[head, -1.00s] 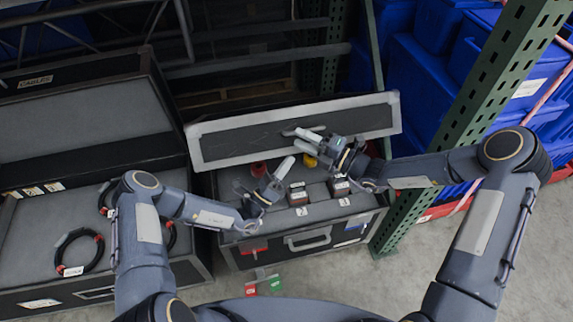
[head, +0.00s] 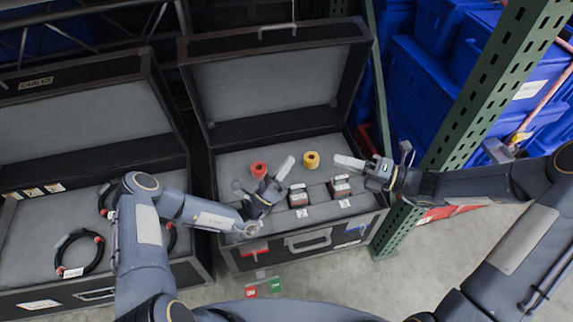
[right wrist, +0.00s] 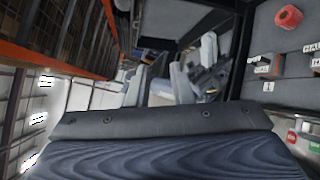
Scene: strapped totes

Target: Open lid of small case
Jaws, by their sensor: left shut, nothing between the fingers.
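The small case (head: 268,258) is black with a grey lining, in the middle of the head view. Its lid (head: 278,82) stands open, leaning back with its grey inside facing me. My left gripper (head: 276,180) is shut and empty over the inside of the case, close to the red roll. My right gripper (head: 352,163) is over the right side of the case, apart from the lid, its light finger pointing left. Whether it is open is unclear. The right wrist view shows part of the case's inside at its right edge.
In the case are a red roll (head: 259,170), a yellow roll (head: 311,160) and two dark boxes (head: 299,197). A larger open case (head: 90,125) with coiled cables stands at left. A green rack post (head: 490,90) and blue totes (head: 425,85) stand at right.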

